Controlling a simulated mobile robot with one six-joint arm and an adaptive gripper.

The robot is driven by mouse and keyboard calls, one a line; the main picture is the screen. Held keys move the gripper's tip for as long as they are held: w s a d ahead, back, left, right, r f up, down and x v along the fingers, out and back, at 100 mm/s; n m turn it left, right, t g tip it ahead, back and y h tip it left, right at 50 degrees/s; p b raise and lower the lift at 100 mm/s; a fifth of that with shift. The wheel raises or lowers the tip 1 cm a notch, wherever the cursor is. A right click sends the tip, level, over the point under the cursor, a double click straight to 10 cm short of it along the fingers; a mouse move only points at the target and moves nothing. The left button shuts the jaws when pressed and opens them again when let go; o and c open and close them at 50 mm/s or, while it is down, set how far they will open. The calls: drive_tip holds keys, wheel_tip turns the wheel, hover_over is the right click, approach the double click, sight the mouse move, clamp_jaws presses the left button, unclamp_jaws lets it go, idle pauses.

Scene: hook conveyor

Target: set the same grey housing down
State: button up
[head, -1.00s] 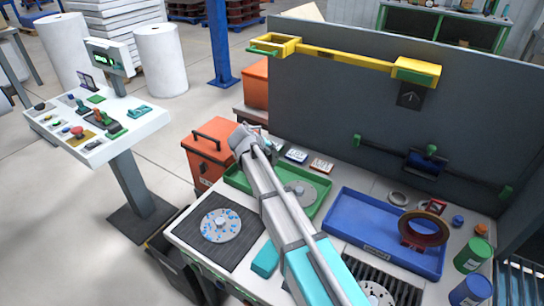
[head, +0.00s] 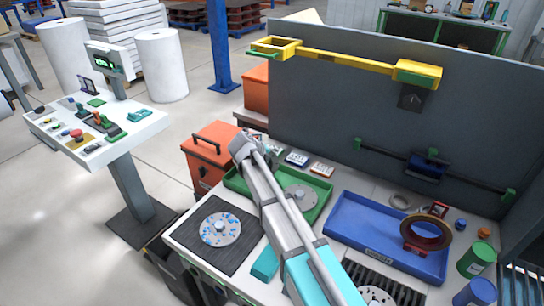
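My arm reaches up from the lower right across the worktable, and its upper end hides part of the green tray (head: 319,210). My gripper does not show in the head view, so I cannot see what it holds. A grey round part with blue specks and a raised hub (head: 220,229) lies on the black ribbed mat (head: 238,259) at the table's left front. A second grey round part (head: 300,197) lies in the green tray, right beside my arm in the picture. A third pale round part (head: 376,296) is partly cut off at the bottom. I cannot tell which is the housing.
A blue tray (head: 345,207) stands right of my arm, with a brown ring (head: 426,232) over its right end. Green (head: 477,259) and blue cans stand at the right edge. A grey panel (head: 320,100) with a yellow bar rises behind. An orange box (head: 212,160) stands at the left.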

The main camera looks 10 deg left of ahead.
drive_tip(key=shift+r, duration=0.1)
drive_tip(key=p+v, duration=0.8)
drive_tip(key=v, duration=0.4)
idle(0.4)
drive_tip(key=shift+w, duration=0.1)
idle(0.7)
